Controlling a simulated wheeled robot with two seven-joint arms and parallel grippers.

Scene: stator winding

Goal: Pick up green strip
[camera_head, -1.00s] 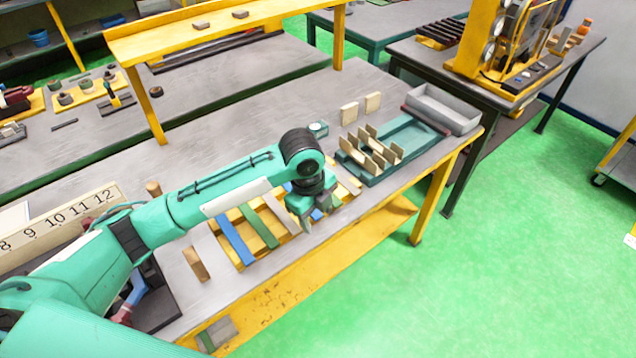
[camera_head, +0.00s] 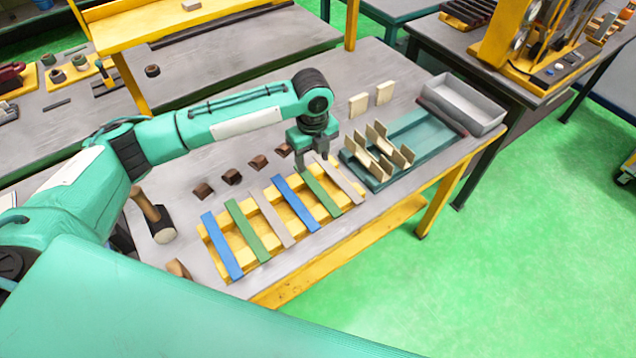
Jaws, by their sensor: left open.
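Two green strips lie across a yellow slatted rack (camera_head: 214,240) on the grey table. One green strip (camera_head: 322,194) is toward the right end of the rack, between a blue strip (camera_head: 295,202) and a greyish strip (camera_head: 340,180). The other green strip (camera_head: 247,231) is toward the left end, between another blue strip (camera_head: 222,246) and another greyish strip (camera_head: 270,218). My left gripper (camera_head: 312,163) is open and points down at the far end of the right-hand green strip. Its contact with the strip cannot be told. My right gripper is not in view.
A teal fixture (camera_head: 418,136) with upright wooden plates stands right of the rack, with a grey bin (camera_head: 464,100) beyond it. Several small dark blocks (camera_head: 257,162) sit behind the rack. The table's front edge is close.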

